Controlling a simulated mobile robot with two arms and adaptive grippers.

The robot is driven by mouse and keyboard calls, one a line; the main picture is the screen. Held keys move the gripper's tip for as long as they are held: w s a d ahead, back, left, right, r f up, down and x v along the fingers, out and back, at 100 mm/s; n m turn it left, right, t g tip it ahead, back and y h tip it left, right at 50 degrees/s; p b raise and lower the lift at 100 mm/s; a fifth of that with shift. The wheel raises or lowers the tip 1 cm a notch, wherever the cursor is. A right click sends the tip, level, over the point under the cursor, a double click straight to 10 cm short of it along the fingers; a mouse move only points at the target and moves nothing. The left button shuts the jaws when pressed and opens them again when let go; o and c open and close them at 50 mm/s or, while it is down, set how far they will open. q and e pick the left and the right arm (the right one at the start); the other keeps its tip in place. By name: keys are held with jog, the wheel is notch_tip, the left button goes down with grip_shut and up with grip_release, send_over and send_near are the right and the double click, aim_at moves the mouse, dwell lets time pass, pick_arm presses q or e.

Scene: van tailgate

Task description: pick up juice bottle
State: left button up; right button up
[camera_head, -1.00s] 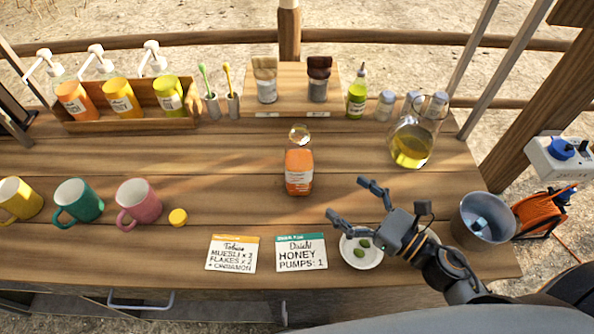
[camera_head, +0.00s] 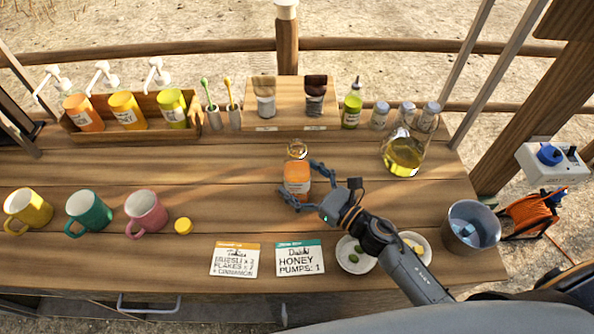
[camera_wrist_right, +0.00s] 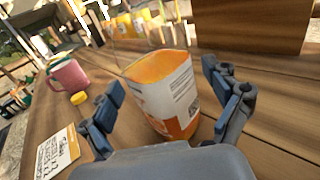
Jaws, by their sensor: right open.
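The juice bottle (camera_head: 297,178) is orange with a pale label and a clear neck, and stands upright mid-table. In the right wrist view the bottle (camera_wrist_right: 165,95) fills the space between the fingers. My right gripper (camera_head: 304,186) is open, with one finger on each side of the bottle. In the right wrist view a gap shows between each finger of the gripper (camera_wrist_right: 168,108) and the bottle, wider on the left. A yellow cap (camera_head: 183,226) lies on the table left of the bottle. My left gripper is not in view.
Yellow, green and pink mugs (camera_head: 147,214) stand at the left. Two cards (camera_head: 300,258) and small plates (camera_head: 357,268) lie at the front. A glass flask (camera_head: 404,155) and a metal bucket (camera_head: 470,227) are at the right. A wooden rack (camera_head: 150,136) with pump bottles stands at the back left.

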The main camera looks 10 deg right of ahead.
jog(key=shift+w+a, duration=0.4)
jog(key=shift+w, duration=0.15)
jog(key=c, duration=1.3)
jog(key=shift+c, duration=1.4)
jog(key=shift+r, duration=0.2)
